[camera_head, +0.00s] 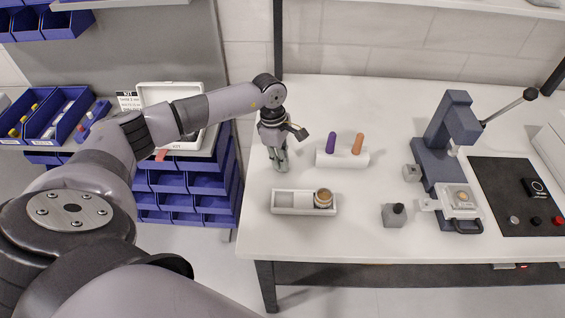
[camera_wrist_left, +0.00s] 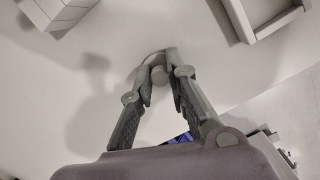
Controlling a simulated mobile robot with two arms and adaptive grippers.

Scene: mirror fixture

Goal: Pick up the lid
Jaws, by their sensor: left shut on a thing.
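My left gripper (camera_head: 283,168) points down over the left part of the white table, behind the two-compartment tray. In the left wrist view the fingertips (camera_wrist_left: 162,66) are closed around a small pale round knob (camera_wrist_left: 158,74). A curved pale edge shows around it, which looks like the lid. The lid blends with the table, and most of it is hidden by the fingers; I cannot tell if it touches the table. In the head view I cannot make it out. My right gripper is not in view.
The white tray (camera_head: 290,202) holds a round brownish container (camera_head: 323,197) in its right compartment. A white block with purple and orange handles (camera_head: 342,158) stands behind it. A dark lever press (camera_head: 440,145) and a black control panel (camera_head: 520,200) are on the right. Blue bins (camera_head: 190,180) stand left of the table.

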